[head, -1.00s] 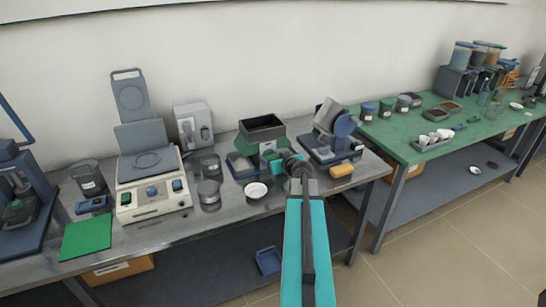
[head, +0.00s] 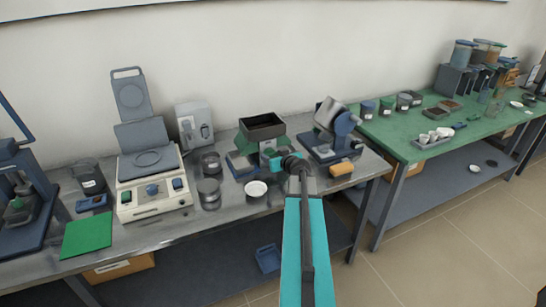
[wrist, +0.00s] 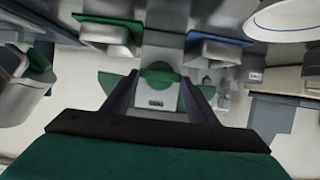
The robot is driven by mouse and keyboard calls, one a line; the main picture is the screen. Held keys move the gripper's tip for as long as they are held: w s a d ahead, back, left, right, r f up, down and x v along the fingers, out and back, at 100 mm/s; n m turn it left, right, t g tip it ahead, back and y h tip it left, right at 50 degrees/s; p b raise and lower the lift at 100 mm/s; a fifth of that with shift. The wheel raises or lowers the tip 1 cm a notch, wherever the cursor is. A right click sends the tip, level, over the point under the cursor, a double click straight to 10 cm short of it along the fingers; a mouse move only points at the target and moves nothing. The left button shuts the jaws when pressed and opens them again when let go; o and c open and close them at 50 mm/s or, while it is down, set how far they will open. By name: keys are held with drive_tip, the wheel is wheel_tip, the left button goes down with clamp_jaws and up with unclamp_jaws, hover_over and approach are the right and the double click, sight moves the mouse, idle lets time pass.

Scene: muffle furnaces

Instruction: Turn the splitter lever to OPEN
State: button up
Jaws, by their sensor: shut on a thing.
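The splitter (head: 264,128), a green hopper with a dark open top, stands at the back of the grey bench in the head view. My gripper (head: 268,159) reaches its front, partly hidden by my arm. In the wrist view the fingers of my gripper (wrist: 160,82) stand either side of a small rounded green piece in front of the splitter's pale labelled face (wrist: 154,100). The gripper is shut on what appears to be the splitter lever (wrist: 158,72). The lever is hidden in the head view, and its angle cannot be read.
A white dish (head: 256,189) and grey jars (head: 209,193) stand left of my gripper. A white balance-like machine (head: 152,190) stands further left.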

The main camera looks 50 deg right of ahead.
drive_tip(key=shift+d+f+m+b, duration=0.2)
drive_tip(key=shift+m+b, duration=0.2)
drive_tip(key=shift+b, duration=0.7)
drive_tip(key=m+y+b, duration=0.1)
drive_tip(key=b, duration=0.2)
drive_tip(key=shift+d+f+t+b, duration=0.1)
drive_tip(key=shift+t+b, duration=0.2)
drive_tip(key=m+b, duration=0.1)
drive_tip(key=b, duration=0.1)
drive_tip(key=m+t+y+b, duration=0.1)
drive_tip(key=m+b, duration=0.1)
drive_tip(key=b, duration=0.1)
drive_tip(key=m+y+b, duration=0.1)
drive_tip(key=b, duration=0.1)
drive_tip(key=shift+s+d+f+t, duration=0.2)
drive_tip(key=shift+d+t, duration=0.1)
drive_tip(key=shift+d, duration=0.05)
drive_tip(key=m+b, duration=0.1)
drive_tip(key=m+t+y+b, duration=0.1)
drive_tip(key=m+b, duration=0.2)
drive_tip(key=b, duration=0.1)
drive_tip(key=shift+s+d+f+t+y, duration=0.1)
drive_tip(key=shift+d+f+t+y, duration=0.1)
drive_tip(key=shift+f+t+y, duration=0.15)
drive_tip(key=shift+m+t+b, duration=0.75)
drive_tip(key=shift+m+b, duration=0.3)
drive_tip(key=shift+m, duration=0.85)
drive_tip(key=o, duration=1)
drive_tip(key=shift+o, duration=0.2)
